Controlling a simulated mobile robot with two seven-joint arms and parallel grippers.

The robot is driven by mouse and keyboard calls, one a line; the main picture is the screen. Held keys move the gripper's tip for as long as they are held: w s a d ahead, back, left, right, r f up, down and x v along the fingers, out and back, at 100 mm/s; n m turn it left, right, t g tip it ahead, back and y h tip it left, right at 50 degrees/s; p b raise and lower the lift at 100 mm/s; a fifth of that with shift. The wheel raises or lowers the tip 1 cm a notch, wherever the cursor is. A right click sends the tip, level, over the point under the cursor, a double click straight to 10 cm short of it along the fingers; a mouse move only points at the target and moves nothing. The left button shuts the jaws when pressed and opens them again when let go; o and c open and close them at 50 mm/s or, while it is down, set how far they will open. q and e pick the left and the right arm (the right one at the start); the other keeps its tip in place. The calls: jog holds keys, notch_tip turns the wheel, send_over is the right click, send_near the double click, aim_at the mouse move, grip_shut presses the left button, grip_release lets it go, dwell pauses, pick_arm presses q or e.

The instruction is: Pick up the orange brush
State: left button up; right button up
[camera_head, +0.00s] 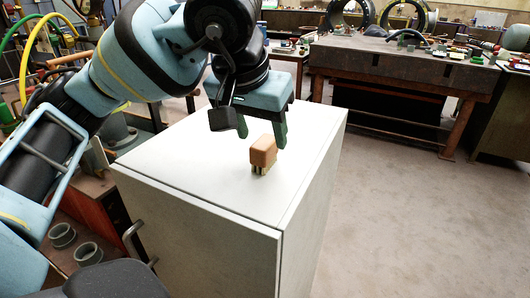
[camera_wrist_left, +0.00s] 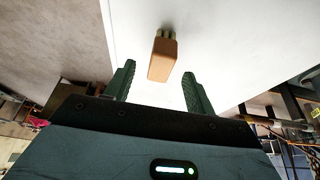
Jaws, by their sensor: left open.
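The orange brush (camera_head: 263,152) stands upright on the white cabinet top (camera_head: 190,160), its orange block above and pale bristles below. My left gripper (camera_head: 251,133) is above the cabinet beside the brush, pointing down, and its near finger looks close to the brush in the head view. In the left wrist view the brush (camera_wrist_left: 163,58) lies ahead of the fingertips, roughly between their lines. The left gripper (camera_wrist_left: 160,75) is open, with nothing between its fingers. Whether a finger touches the brush I cannot tell. My right gripper is not in view.
The cabinet has a handle (camera_head: 138,240) on its front left side. A dark workbench (camera_head: 405,65) with tools stands at the back right. Two grey pipe pieces (camera_head: 75,244) stand at the lower left. The floor (camera_head: 425,210) to the right is clear.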

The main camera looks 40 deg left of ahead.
aim_at(265, 141)
pick_arm(q)
jog(key=shift+x, duration=2.6)
jog(key=shift+a, duration=0.1)
jog(key=shift+c, duration=0.2)
jog(key=c, duration=1)
jog(key=shift+r, duration=0.1)
jog(key=shift+c, duration=0.2)
jog(key=shift+r, duration=0.85)
jog(key=shift+s+a+r, duration=0.1)
jog(key=shift+s+r, duration=0.1)
jog(key=shift+r, duration=0.75)
jog(key=s+a, duration=0.2)
jog(key=s, duration=0.1)
jog(key=s+a+b, duration=0.1)
jog(key=s+a, duration=0.2)
jog(key=s, duration=0.1)
jog(key=s+a+r, duration=0.1)
jog(key=s+a, duration=0.2)
jog(key=s, duration=0.1)
jog(key=shift+s+a, duration=0.1)
jog(key=shift+a, duration=0.05)
jog(key=shift+s+a+r+b, duration=0.15)
jog(key=shift+s+a+b, duration=0.2)
jog(key=shift+s+a, duration=0.25)
